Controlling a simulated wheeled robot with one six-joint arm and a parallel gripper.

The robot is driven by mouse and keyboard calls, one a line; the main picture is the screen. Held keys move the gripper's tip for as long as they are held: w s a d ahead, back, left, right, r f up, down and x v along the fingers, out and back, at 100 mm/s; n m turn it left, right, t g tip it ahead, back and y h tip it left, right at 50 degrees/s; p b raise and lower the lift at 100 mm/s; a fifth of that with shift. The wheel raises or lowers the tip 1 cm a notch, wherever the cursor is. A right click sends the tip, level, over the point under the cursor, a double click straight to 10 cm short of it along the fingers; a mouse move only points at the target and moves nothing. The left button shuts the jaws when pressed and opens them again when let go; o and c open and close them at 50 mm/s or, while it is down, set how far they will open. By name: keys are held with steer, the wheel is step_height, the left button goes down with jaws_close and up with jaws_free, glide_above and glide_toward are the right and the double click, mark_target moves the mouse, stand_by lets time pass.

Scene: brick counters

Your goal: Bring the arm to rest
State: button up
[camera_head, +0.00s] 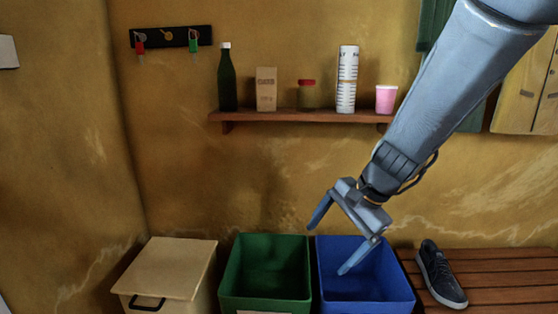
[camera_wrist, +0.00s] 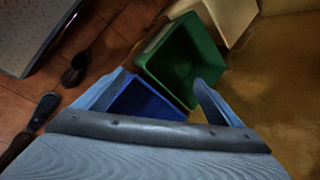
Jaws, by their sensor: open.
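My gripper (camera_head: 333,243) is open, with its two fingers spread wide and nothing between them. In the head view it hangs from my blue-grey arm, tilted down and to the left, in front of the blue bin (camera_head: 390,296). In the wrist view my gripper (camera_wrist: 160,92) shows its two fingers at left and right, with the blue bin (camera_wrist: 140,106) and part of the green bin (camera_wrist: 158,48) beyond them. No object is held.
The green bin (camera_head: 233,296) and a lidded beige box (camera_head: 170,265) stand left of the blue bin. A dark shoe (camera_head: 439,272) lies on the slatted bench (camera_head: 510,275) at right. A wall shelf (camera_head: 285,116) holds a bottle, carton, jar, cylinder and pink cup.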

steer(key=s+a+r+n+g+h, duration=0.1)
steer(key=s+r+n+h, duration=0.1)
steer(key=s+n, duration=0.65)
steer(key=s+a+r+n+g+h, duration=0.15)
steer(key=s+n, duration=0.45)
steer(key=s, duration=0.6)
steer(key=d+r+m+h+p, duration=0.1)
steer(key=d+r+m+p, duration=0.2)
steer(key=d+r+p, duration=0.7)
steer(key=p, duration=0.9)
steer(key=shift+r+p, duration=0.35)
steer(key=shift+r, duration=0.05)
